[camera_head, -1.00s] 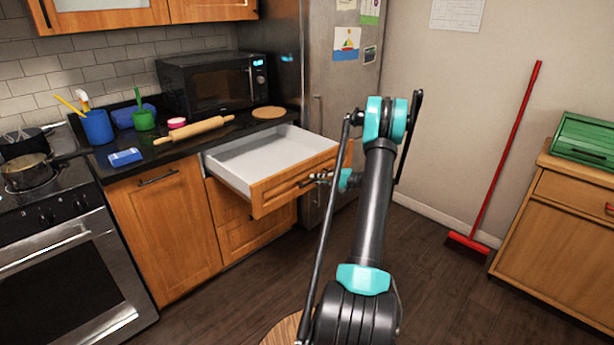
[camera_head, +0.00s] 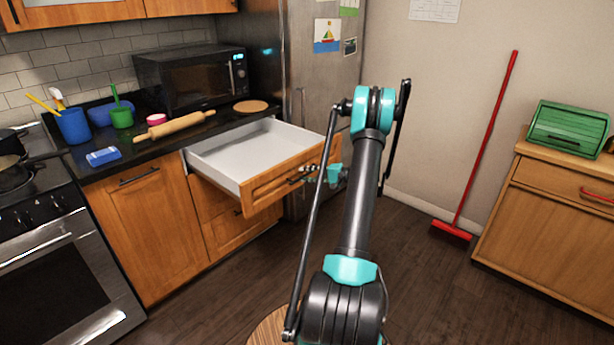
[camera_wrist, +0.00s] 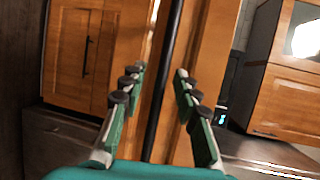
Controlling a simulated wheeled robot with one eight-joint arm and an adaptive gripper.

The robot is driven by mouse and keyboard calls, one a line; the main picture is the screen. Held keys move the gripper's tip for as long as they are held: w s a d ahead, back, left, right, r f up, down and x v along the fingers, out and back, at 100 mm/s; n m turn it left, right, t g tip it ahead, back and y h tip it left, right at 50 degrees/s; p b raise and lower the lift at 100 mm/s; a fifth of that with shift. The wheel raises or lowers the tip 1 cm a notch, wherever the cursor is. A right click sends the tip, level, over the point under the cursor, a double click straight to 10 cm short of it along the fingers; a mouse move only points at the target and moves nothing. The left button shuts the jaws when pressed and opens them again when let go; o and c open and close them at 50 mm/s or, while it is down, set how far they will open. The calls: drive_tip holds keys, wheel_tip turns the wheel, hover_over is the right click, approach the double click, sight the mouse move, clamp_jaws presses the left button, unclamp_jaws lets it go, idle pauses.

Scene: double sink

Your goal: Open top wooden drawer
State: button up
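The top wooden drawer (camera_head: 268,186) stands pulled well out from the cabinet under the black counter. Its white inside (camera_head: 245,150) shows empty. Its black bar handle (camera_head: 294,181) is on the front panel and is partly hidden by my gripper. My gripper (camera_head: 307,174) is at the right part of this handle. In the wrist view my gripper's green fingers with dark pads (camera_wrist: 160,85) stand apart on either side of the black handle (camera_wrist: 157,115). A gap shows between the handle and each finger, so it looks open and not clamped.
Below the drawer is another wooden front (camera_head: 240,228), shut. A steel fridge (camera_head: 310,90) stands close to the drawer's right. A rolling pin (camera_head: 175,125) and a microwave (camera_head: 190,77) are on the counter. A red broom (camera_head: 485,150) leans at the right.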

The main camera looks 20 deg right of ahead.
drive_tip(key=v, duration=1.2)
idle(0.4)
drive_tip(key=s+a+r+n+g+h, duration=0.25)
drive_tip(key=s+a, duration=0.25)
drive_tip(key=a, duration=0.6)
drive_tip(key=s+a+r+n+g+h, duration=0.1)
drive_tip(key=s+a+r+g+h, duration=0.25)
drive_tip(key=a, duration=0.75)
drive_tip(key=s+a+f+n+h, duration=0.2)
drive_tip(key=s+h, duration=0.1)
drive_tip(key=s, duration=0.9)
drive_tip(key=s+a+f+n+h, duration=0.2)
drive_tip(key=s+a+n+h, duration=0.1)
drive_tip(key=s, duration=0.9)
drive_tip(key=shift+a, duration=0.2)
